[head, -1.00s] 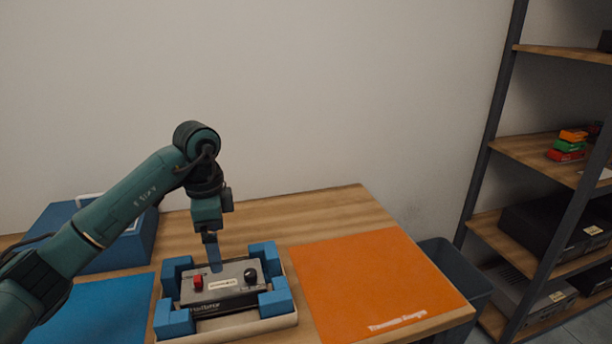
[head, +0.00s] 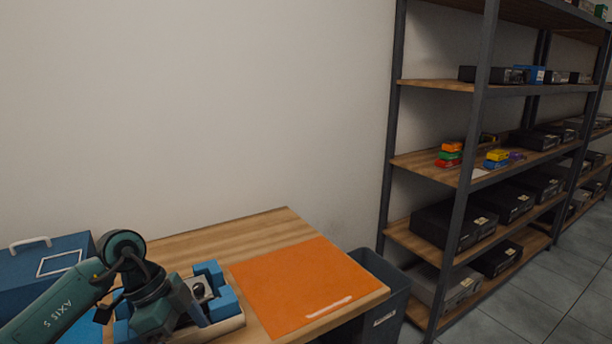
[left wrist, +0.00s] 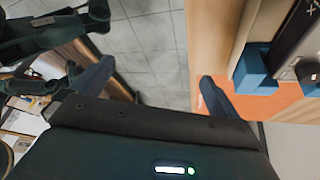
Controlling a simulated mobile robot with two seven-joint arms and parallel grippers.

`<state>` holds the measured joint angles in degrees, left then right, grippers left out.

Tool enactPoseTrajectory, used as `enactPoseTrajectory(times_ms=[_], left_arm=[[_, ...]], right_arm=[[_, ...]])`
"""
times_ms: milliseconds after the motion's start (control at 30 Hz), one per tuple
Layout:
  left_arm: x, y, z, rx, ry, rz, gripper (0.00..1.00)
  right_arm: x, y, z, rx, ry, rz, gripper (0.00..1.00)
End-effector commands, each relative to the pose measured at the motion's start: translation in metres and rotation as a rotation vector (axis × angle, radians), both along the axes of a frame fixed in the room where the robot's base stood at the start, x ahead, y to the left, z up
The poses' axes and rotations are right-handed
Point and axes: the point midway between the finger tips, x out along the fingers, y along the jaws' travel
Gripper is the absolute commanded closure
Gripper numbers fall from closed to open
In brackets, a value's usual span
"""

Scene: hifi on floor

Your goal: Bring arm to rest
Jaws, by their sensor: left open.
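My left arm comes in from the left in the head view, folded low over the table. My left gripper (head: 190,312) is partly hidden by its own wrist there and appears in front of the hi-fi unit. In the left wrist view its two fingers (left wrist: 158,88) are spread wide with nothing between them. The grey hi-fi unit (head: 199,290), with a black knob, sits among blue corner blocks (head: 211,272) in a pale tray (head: 228,325); my arm hides most of it. The unit (left wrist: 300,35) and a blue block (left wrist: 255,72) show at right in the left wrist view. My right gripper is not seen.
An orange mat (head: 300,285) lies clear on the wooden table (head: 215,236). A blue case (head: 40,270) stands at the back left. A grey bin (head: 385,300) stands at the table's right, before a shelf rack (head: 425,165) holding boxes. Grey floor tiles are open at right.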

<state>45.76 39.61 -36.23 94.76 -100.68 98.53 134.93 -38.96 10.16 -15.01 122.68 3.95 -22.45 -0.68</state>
Motion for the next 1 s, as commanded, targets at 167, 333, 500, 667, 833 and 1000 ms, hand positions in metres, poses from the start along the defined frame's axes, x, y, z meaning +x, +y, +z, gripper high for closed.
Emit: enactPoseTrajectory(times_ms=[167, 333, 500, 667, 833, 1000], left_arm=[[-0.046, -0.109, 0.000, -0.579, -0.132, -0.250, 0.00], [-0.067, -0.166, 0.046, -1.154, -0.438, -0.108, 0.00], [-0.051, -0.142, 0.053, -1.315, -0.729, 0.422, 0.00], [-0.060, -0.089, -0.017, -1.018, -0.775, 0.951, 0.00], [-0.118, -0.059, -0.102, -0.625, -0.592, 1.183, 0.00], [-0.164, -0.054, -0.140, -0.445, -0.444, 1.210, 0.00]], right_arm=[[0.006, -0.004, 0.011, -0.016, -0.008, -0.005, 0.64], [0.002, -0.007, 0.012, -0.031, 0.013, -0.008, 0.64], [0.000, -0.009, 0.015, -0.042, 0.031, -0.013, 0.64], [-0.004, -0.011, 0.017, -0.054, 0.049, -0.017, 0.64], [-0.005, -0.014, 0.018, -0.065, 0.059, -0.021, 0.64], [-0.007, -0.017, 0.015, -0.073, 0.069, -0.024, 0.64]])
